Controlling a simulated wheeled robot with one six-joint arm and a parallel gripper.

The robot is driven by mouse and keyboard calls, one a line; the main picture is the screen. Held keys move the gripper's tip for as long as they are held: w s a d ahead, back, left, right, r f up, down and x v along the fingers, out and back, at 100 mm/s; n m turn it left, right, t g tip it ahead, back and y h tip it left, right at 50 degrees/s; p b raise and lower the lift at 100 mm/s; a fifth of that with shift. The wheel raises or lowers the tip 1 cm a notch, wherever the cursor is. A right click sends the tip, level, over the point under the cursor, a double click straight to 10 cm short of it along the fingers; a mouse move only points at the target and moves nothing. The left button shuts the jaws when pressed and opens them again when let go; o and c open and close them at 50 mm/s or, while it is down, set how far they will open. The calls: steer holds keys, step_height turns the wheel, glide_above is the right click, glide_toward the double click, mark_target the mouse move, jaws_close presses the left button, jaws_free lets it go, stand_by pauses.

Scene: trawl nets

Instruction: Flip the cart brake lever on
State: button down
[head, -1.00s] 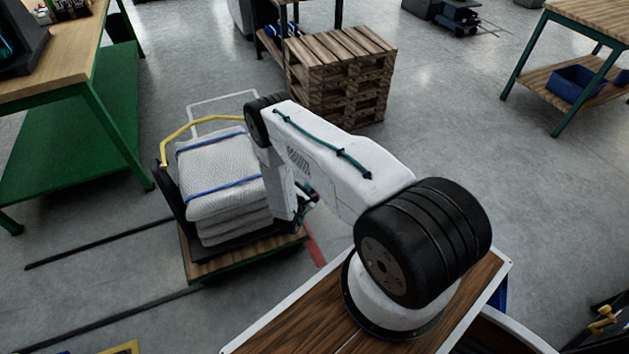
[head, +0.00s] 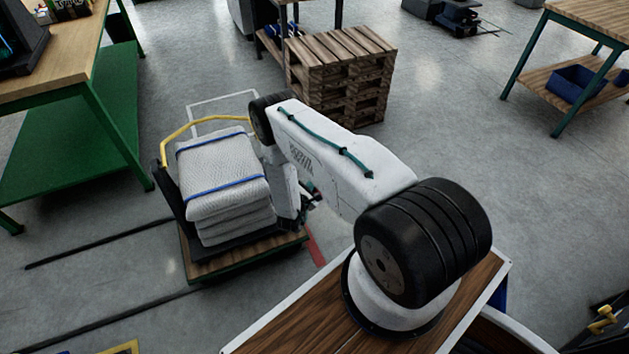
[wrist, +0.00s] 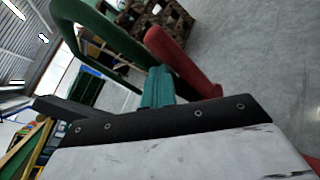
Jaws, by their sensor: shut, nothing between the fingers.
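The cart (head: 250,254) has a wooden deck, a yellow rail and a folded white net stack (head: 222,180) with blue straps. My gripper (head: 313,197) is small and partly hidden behind my arm, by the cart's right side. In the wrist view, the teal fingertips of my gripper (wrist: 157,88) are shut with nothing between them. A red bar, which looks like the brake lever (wrist: 180,60), slants just beyond and right of the fingertips. I cannot tell whether they touch. A green curved tube (wrist: 95,28) stands to its left.
Wooden pallets (head: 340,72) are stacked behind the cart. A green-framed workbench (head: 70,130) stands at left and another table (head: 590,30) at upper right.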

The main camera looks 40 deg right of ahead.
steer(key=shift+s+d, duration=0.25)
steer(key=shift+d, duration=0.55)
steer(key=shift+s+d, duration=0.2)
steer(key=shift+d, duration=0.65)
steer(key=shift+s+d, duration=0.25)
steer(key=shift+d, duration=0.55)
stand_by(1.9)
steer(key=w+a, duration=0.2)
steer(key=a, duration=0.5)
steer(key=shift+a, duration=0.2)
stand_by(0.8)
steer(key=shift+w+a, duration=0.1)
steer(key=shift+w+a, duration=0.2)
steer(key=shift+a, duration=0.55)
steer(key=shift+w+a, duration=0.25)
steer(key=shift+a, duration=0.55)
steer(key=shift+w+a, duration=0.2)
steer(key=shift+a, duration=0.55)
